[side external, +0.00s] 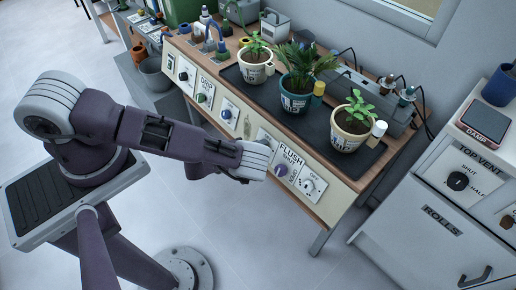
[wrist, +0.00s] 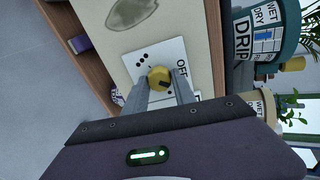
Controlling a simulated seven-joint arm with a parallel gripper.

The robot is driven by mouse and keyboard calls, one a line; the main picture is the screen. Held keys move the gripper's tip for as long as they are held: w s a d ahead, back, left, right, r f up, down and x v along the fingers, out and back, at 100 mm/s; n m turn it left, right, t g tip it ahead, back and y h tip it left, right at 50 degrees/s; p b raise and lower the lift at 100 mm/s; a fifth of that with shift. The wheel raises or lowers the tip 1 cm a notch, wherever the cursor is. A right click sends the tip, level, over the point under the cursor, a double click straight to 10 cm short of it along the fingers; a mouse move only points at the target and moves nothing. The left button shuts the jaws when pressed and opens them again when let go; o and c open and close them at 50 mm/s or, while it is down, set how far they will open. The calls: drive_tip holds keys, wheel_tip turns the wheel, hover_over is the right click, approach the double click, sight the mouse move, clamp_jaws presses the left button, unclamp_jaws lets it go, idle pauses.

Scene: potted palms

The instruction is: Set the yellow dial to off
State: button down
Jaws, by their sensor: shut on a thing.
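The yellow dial (wrist: 158,77) sits on a white plate (wrist: 151,52) on the front panel. In the wrist view the word OFF is printed beside it on the right, and dark dots are on its upper left. A dark mark shows on the dial's lower right part; its exact setting is hard to read. My gripper (wrist: 160,84) has its two grey fingers on either side of the dial, shut on it. In the side external view my gripper (side external: 254,164) is at the panel, left of the FLUSH plate, and hides the dial.
The purple FLUSH knob (side external: 281,170) and a white dial (side external: 308,185) are close on the right. Potted plants, one in a teal pot (side external: 295,103), stand on the black mat (side external: 309,128) above the panel. A cabinet with a black knob (side external: 458,181) stands far right.

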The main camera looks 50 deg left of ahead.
drive_tip(key=shift+n, duration=3.6)
drive_tip(key=c, duration=1)
unclamp_jaws()
drive_tip(key=shift+c, duration=0.2)
drive_tip(key=v, duration=0.7)
drive_tip(key=shift+f+n, duration=0.1)
drive_tip(key=shift+n, duration=0.2)
